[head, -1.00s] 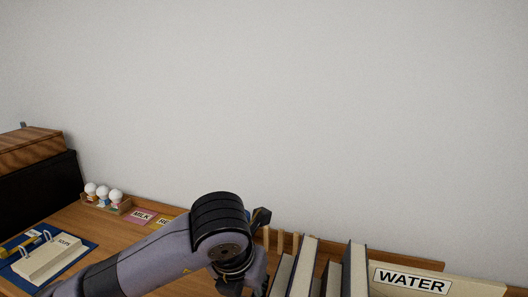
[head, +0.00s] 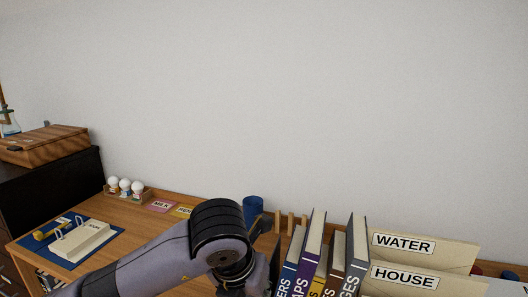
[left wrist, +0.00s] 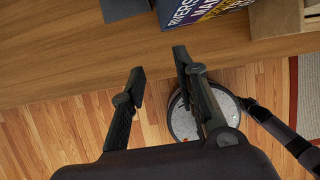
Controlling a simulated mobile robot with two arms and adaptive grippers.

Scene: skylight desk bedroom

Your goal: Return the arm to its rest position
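My left arm comes in from the left in the head view, its elbow bent above the desk (head: 160,220); its gripper is hidden there or out of frame. In the left wrist view my left gripper (left wrist: 158,64) has its two fingers apart with nothing between them. It points at the desk's front edge, which also shows in the left wrist view (left wrist: 60,65), with the floor (left wrist: 60,135) below. I cannot tell whether the fingertips are above or in front of the edge. My right gripper is in neither view.
A row of upright books (head: 305,255) stands right of my arm, beside folders marked WATER (head: 440,250) and HOUSE (head: 420,280). A blue cup (head: 253,207) is behind the elbow.

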